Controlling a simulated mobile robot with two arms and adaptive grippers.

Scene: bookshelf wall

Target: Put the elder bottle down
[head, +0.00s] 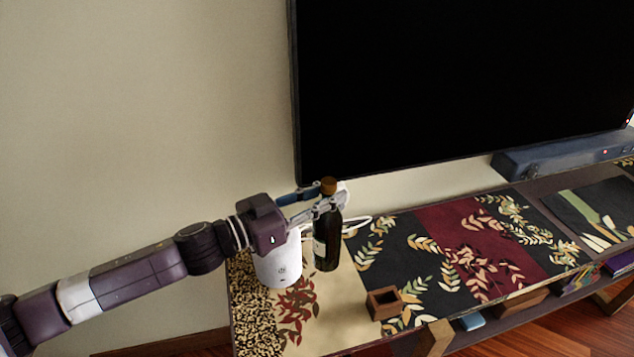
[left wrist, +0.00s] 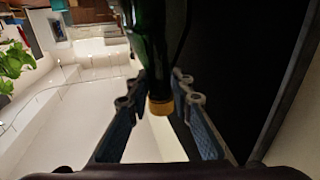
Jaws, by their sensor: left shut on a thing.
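The elder bottle (head: 326,236) is dark with a pale label and an orange-brown cap. It is upright over the left part of the patterned shelf top (head: 330,305), in front of a white cable. I cannot tell whether its base touches the surface. My left gripper (head: 328,197) is shut on the bottle near its neck. In the left wrist view the green bottle (left wrist: 158,45) and its orange cap show between the fingers of my left gripper (left wrist: 154,95). My right gripper is in neither view.
A white cylindrical device (head: 280,268) stands just left of the bottle, under my gripper. A small brown open wooden box (head: 384,304) is to the right and nearer. A large black screen (head: 460,80) hangs behind. The patterned top right of the box is clear.

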